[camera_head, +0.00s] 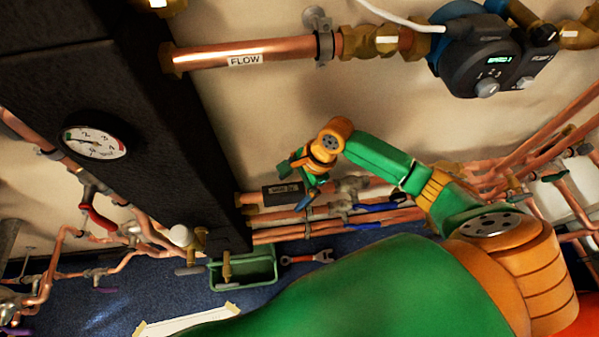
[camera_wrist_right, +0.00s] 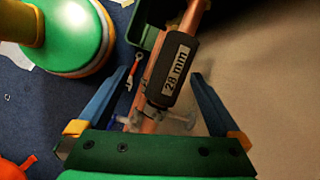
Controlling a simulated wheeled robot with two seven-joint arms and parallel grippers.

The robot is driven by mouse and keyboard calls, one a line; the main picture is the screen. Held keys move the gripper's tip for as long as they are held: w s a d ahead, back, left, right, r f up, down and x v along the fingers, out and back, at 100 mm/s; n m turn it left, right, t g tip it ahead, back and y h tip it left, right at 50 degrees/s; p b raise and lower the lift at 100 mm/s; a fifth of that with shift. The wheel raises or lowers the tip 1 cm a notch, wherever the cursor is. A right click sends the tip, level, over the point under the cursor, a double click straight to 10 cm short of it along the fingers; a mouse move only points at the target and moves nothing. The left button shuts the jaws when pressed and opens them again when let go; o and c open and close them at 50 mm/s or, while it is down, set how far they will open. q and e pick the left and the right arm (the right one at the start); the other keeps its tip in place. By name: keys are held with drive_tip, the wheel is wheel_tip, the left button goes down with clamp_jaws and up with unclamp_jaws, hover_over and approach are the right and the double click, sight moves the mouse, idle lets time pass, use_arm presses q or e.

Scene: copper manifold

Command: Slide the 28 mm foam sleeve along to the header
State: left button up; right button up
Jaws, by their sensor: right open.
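The black foam sleeve (camera_head: 283,194) with a white label sits around a copper pipe at the lower middle of the head view. Its label reads "28 mm" in the right wrist view (camera_wrist_right: 167,88). A short bare length of pipe (camera_head: 251,199) shows between its left end and the large black header (camera_head: 150,110). My right gripper (camera_head: 294,186) is open at the sleeve. In the wrist view its blue fingers stand on either side of the sleeve, with visible gaps and no clear contact. My left gripper is not in view.
More copper pipes (camera_head: 290,233) run close below the sleeve, with a blue-handled valve (camera_head: 380,206) to the right. A green tray (camera_head: 258,268) and a red-handled tool (camera_head: 305,258) lie below on the blue floor. The FLOW pipe (camera_head: 240,54) and pump (camera_head: 485,60) are above.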

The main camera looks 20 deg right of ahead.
sight(290, 189)
drive_tip(key=w+d+m, duration=0.1)
drive_tip(key=d+r+m, duration=0.1)
drive_tip(key=shift+w+m, duration=0.35)
drive_tip(key=shift+m, duration=0.05)
drive_tip(key=shift+w+f+m, duration=0.1)
drive_tip(key=shift+f+m, duration=0.05)
drive_tip(key=shift+m, duration=0.25)
drive_tip(key=b+x, duration=0.3)
drive_tip(key=x, duration=0.3)
drive_tip(key=shift+a+f, duration=0.1)
drive_tip(key=shift+f, duration=0.15)
